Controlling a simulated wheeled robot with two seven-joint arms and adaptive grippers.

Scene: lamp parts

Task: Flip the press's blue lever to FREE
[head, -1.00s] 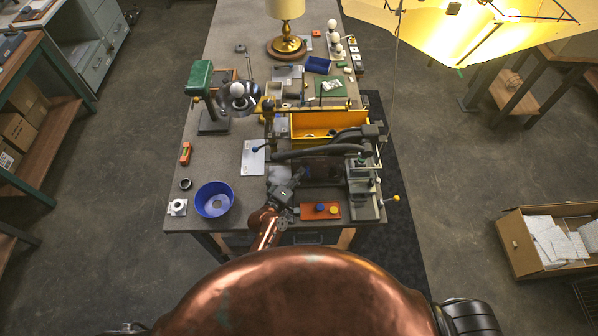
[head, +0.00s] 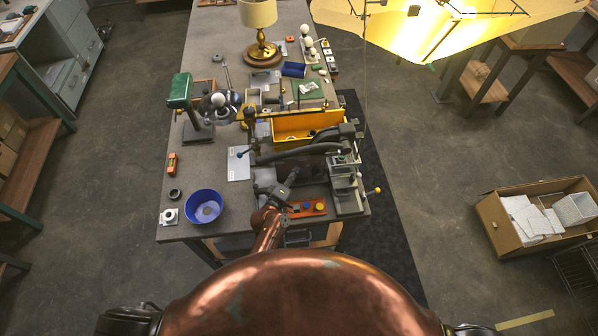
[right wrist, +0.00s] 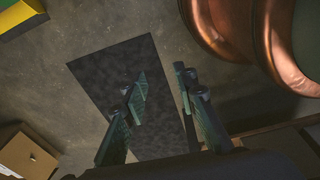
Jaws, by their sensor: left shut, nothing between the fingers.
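The press (head: 344,185) stands at the near right part of the table, with a yellow-knobbed lever (head: 377,190) sticking out to its right. A small blue ball knob (head: 240,155) on a thin rod shows at the left end of the dark machinery; I cannot tell which part it belongs to or read any FREE mark. My left gripper (head: 293,177) is shut and empty, over the machinery's near side, left of the press and apart from the blue knob. My right gripper (right wrist: 165,100) is open and empty in the right wrist view, above the floor.
A yellow bin (head: 300,126) and dark hose (head: 300,152) lie behind. A blue bowl (head: 204,206) stands at the near left. A dark floor mat (head: 385,230) runs along the table's right side.

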